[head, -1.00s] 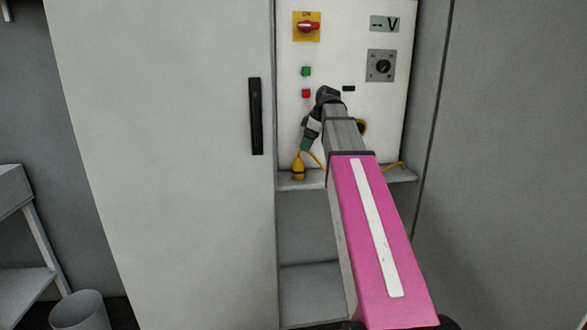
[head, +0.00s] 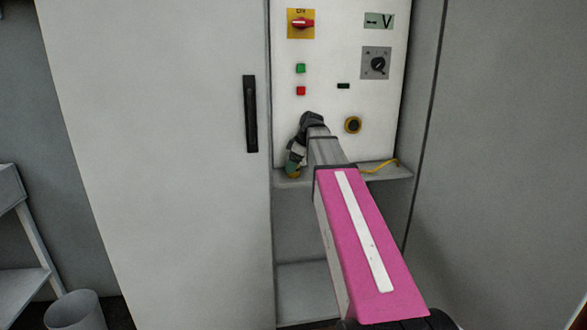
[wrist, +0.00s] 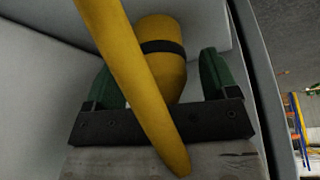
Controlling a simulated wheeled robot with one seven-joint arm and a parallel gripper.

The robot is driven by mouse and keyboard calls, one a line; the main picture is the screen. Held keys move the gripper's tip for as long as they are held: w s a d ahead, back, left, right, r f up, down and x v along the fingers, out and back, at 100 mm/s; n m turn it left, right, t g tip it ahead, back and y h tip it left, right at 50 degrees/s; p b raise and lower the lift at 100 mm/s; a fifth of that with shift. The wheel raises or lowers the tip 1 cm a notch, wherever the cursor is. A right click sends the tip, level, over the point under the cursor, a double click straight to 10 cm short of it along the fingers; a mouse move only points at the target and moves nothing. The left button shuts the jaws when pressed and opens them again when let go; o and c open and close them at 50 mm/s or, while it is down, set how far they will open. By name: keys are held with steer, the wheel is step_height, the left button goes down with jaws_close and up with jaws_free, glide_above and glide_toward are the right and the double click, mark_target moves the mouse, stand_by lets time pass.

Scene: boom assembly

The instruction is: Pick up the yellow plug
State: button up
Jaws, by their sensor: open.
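The yellow plug (wrist: 162,62) with a black band stands between the two green fingers of my gripper (wrist: 162,85) in the wrist view. The fingers are open, one on each side, with a gap at least on the right. The plug's yellow cable (wrist: 130,75) crosses in front of it and over the gripper's dark crossbar.
Yellow cable (head: 380,165) lies on the shelf's right. A cabinet door with a black handle (head: 250,114) is at left. A bin (head: 76,311) stands lower left.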

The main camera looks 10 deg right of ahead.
steer(key=c, duration=1.2)
steer(key=shift+r, duration=0.1)
step_height(320, 180, up, 10)
steer(key=shift+f, duration=0.1)
